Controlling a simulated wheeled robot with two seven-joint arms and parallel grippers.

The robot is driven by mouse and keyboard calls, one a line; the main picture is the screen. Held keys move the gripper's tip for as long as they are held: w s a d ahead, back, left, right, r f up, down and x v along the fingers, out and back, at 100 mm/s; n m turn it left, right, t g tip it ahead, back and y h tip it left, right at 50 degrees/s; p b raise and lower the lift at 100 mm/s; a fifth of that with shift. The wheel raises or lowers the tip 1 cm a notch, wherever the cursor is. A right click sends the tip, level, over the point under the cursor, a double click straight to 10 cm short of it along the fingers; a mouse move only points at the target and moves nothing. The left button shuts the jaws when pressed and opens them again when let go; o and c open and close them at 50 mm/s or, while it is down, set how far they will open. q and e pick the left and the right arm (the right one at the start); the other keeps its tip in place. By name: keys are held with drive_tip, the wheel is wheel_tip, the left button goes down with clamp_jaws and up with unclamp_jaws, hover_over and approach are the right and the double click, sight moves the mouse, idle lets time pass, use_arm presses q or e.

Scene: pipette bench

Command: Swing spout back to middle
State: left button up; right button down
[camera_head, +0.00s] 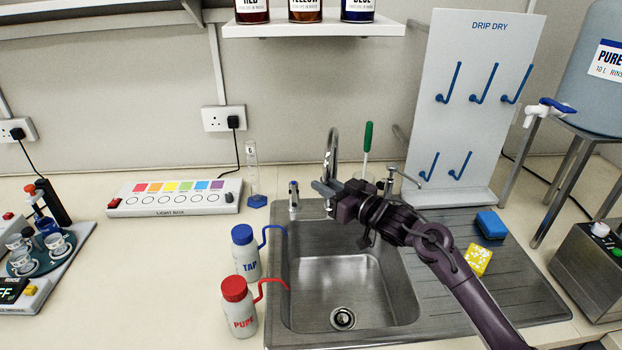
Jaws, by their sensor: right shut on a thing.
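The metal gooseneck spout (331,146) rises behind the sink (350,270) and shows upright near the basin's back edge. My right arm comes in from the lower right across the sink. My right gripper (325,188) is at the lower front part of the spout, shut on it; the gripper hides the spout's outlet and part of its base. From this angle I cannot tell exactly which way the spout points. My left gripper is not in view.
A blue-capped TAP bottle (246,256) and a red-capped PURE bottle (238,310) stand left of the basin. A green-handled brush (367,140) stands behind my gripper. The basin is empty.

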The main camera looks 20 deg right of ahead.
drive_tip(key=shift+n+g+y, duration=0.5)
drive_tip(key=shift+n+y, duration=0.2)
drive_tip(key=shift+y, duration=0.2)
drive_tip(key=shift+s+d+r, duration=0.1)
drive_tip(key=shift+s+d, duration=0.15)
drive_tip(key=shift+d, duration=0.4)
drive_tip(key=shift+s+d+f, duration=0.1)
drive_tip(key=shift+s+d, duration=0.2)
drive_tip(key=shift+d, duration=0.35)
drive_tip(key=shift+s+d+r, duration=0.1)
drive_tip(key=shift+s+d, duration=0.15)
drive_tip(key=shift+d, duration=0.4)
drive_tip(key=c, duration=1.4)
unclamp_jaws()
drive_tip(key=shift+d, duration=0.1)
drive_tip(key=shift+o, duration=0.2)
